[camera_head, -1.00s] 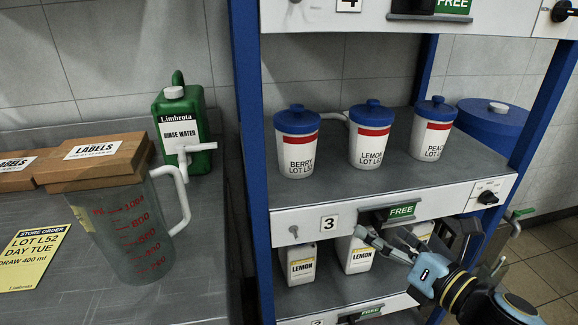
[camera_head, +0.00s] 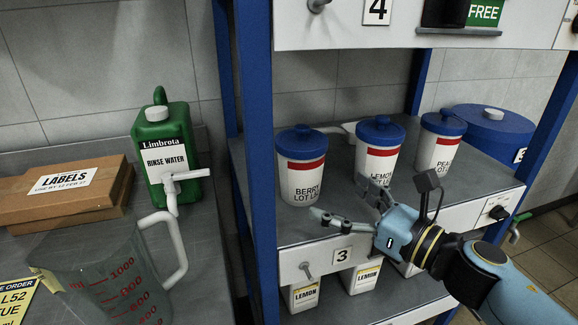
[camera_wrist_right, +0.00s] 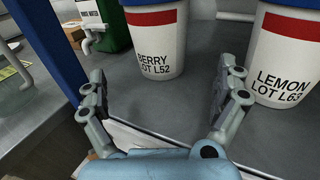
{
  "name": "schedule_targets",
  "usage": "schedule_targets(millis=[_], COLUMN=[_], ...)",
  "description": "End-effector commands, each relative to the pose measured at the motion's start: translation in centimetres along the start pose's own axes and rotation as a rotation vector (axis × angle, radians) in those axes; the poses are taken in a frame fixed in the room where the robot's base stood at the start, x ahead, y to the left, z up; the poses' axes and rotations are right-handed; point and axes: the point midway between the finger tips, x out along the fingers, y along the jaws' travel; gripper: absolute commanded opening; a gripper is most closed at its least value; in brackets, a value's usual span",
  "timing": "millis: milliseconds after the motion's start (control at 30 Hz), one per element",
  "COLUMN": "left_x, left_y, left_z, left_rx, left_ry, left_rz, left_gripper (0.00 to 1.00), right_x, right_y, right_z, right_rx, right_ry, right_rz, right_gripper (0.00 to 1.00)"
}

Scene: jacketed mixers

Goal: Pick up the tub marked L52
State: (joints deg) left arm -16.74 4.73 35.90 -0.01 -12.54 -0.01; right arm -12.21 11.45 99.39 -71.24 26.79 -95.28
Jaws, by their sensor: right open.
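The berry tub (camera_head: 301,170), white with a red band and blue lid, stands upright at the left of the shelf. In the right wrist view the berry tub (camera_wrist_right: 158,45) reads "BERRY LOT L52". My right gripper (camera_head: 343,203) is open and empty in front of the shelf, nearer to me than the berry tub and not touching it. In the right wrist view the spread fingers (camera_wrist_right: 166,80) frame the shelf board in front of that tub. My left gripper is not in view.
The lemon tub (camera_head: 380,150) reads L63 in the wrist view and stands right of the berry tub; a peach tub (camera_head: 436,140) is farther right. Blue posts (camera_head: 258,150) flank the shelf. Left are a jug (camera_head: 120,275), green canister (camera_head: 168,150) and labels box (camera_head: 70,195).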

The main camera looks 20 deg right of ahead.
Motion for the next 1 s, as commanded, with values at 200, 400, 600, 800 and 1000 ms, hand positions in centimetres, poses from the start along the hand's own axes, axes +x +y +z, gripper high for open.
schedule_targets(millis=[200,400,600,800,1000], left_x=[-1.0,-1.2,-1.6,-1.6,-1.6], left_y=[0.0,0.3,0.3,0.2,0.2], left_z=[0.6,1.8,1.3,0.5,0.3], left_rx=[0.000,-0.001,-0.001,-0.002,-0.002], left_ry=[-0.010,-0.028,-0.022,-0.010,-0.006], left_rz=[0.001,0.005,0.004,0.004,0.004], left_gripper=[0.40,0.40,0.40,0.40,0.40], right_x=[3.6,5.3,8.5,10.0,10.0], right_y=[0.0,0.0,0.0,0.1,0.1], right_z=[0.3,0.2,0.2,0.1,0.0], right_rx=[0.002,0.001,0.002,0.001,0.001], right_ry=[-0.003,-0.002,-0.002,0.000,0.000], right_rz=[0.000,0.000,0.001,0.001,0.001], right_gripper=[1.00,1.00,1.00,1.00,0.99])
